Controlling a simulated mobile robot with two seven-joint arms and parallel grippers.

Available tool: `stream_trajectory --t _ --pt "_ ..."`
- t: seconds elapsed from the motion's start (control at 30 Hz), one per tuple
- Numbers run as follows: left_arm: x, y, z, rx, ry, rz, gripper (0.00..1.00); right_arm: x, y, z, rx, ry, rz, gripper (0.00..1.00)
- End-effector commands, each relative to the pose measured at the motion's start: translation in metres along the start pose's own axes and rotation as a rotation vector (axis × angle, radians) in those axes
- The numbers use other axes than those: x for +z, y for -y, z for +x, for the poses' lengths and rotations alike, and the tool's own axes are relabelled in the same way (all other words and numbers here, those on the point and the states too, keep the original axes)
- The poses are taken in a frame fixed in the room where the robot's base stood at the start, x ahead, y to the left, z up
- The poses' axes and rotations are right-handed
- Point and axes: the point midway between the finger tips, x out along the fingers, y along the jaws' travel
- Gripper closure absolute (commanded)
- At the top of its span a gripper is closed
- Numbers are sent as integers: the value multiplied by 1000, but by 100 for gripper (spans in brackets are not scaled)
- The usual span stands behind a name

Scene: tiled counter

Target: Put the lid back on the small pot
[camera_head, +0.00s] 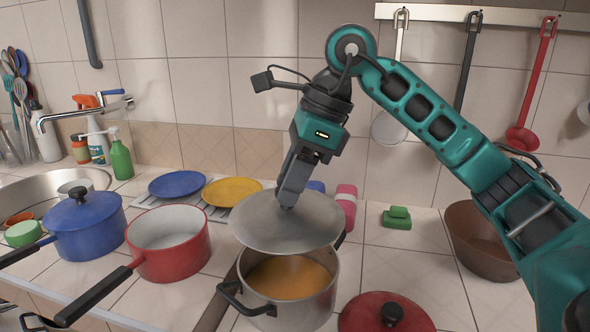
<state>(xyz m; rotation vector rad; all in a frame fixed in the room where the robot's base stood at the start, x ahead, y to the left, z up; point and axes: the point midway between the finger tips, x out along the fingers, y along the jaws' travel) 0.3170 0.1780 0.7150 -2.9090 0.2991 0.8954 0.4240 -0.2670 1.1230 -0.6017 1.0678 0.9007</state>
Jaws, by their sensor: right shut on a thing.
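A grey metal lid (270,232) is held by my right gripper (289,203), which comes down from above and is shut at the lid's middle; the lid's knob is hidden by the fingers. The lid is over the back part of a steel pot (290,312) with orange contents and black handles. The front of the pot's opening shows below the lid's edge, so the lid does not cover it fully. It seems to be above the rim and slightly tilted. My left gripper is not in view.
A red saucepan (168,258) and a lidded blue pot (85,232) stand left. A red lid (385,316) lies at front right, a brown bowl (475,245) farther right. Blue (177,184) and yellow (231,191) plates are behind. Utensils hang on the wall.

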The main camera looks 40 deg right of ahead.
Motion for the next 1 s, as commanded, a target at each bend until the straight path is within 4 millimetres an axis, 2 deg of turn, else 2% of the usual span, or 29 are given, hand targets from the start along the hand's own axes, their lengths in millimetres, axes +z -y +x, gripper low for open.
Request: stream_trajectory --t 0.1,0.27,0.6,1.0 --pt "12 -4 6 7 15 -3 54 -5 0 11 0 0 1 100" --pt "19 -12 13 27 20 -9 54 -11 0 26 -1 0 2 100" --pt "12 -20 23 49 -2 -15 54 -22 0 51 -2 -1 4 100" --pt "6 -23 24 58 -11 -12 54 -24 0 56 -2 -1 4 100"
